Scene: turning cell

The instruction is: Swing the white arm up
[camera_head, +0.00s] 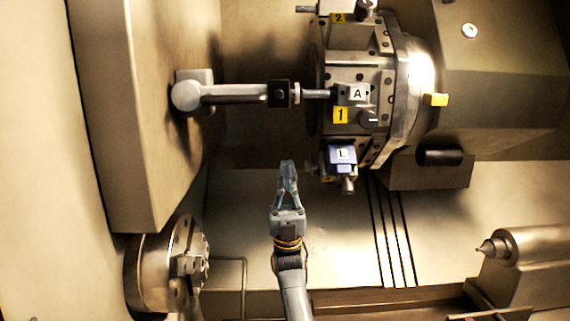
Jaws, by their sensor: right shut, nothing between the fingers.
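The white arm (235,93) runs level from a rounded pivot (187,94) on the left wall panel to the right. A black block (280,93) sits at its free end, close to the tip of a tool rod (316,93) from the turret; I cannot tell whether they touch. My right gripper (287,167) is below the black block in the picture, its fingers pointing up. It is shut and empty, and apart from the white arm. My left gripper is not in view.
The turret (400,90) with stations marked A, 1 and 2 fills the upper right. A blue-faced holder (341,156) hangs low on it, right of my gripper. A chuck (160,268) is at lower left, a pointed tailstock (535,245) at lower right.

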